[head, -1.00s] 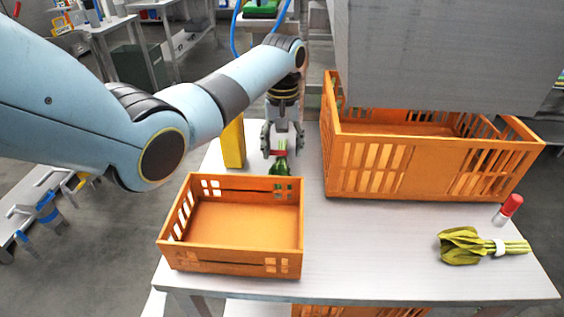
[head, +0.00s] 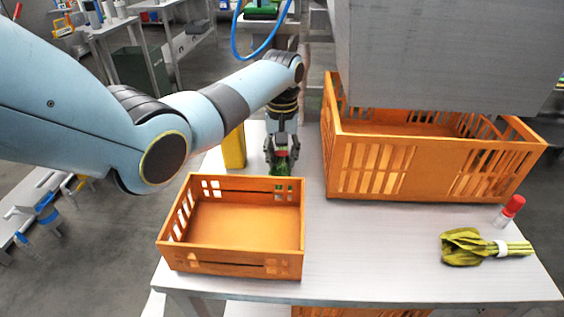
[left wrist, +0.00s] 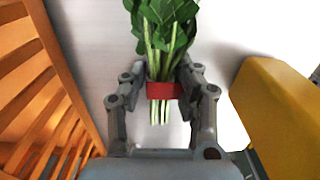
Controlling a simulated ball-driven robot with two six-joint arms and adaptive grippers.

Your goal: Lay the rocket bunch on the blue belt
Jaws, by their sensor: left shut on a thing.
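The green leafy bunch with a red band, which I take as the rocket bunch (head: 281,168), is upright at the far side of the table, partly behind the small orange crate. In the left wrist view its dark leaves and pale stems (left wrist: 160,40) show clearly. My left gripper (head: 282,152) is shut on it at the red band; the fingers (left wrist: 163,92) press on both sides. I cannot make out the blue belt. My right gripper is not in view.
A small orange crate (head: 230,258) stands empty in front. A large orange crate (head: 375,172) stands right of the gripper. A yellow block (head: 234,150) is close on the left. A white-banded bunch (head: 463,247) and red-capped bottle (head: 508,211) are at right.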

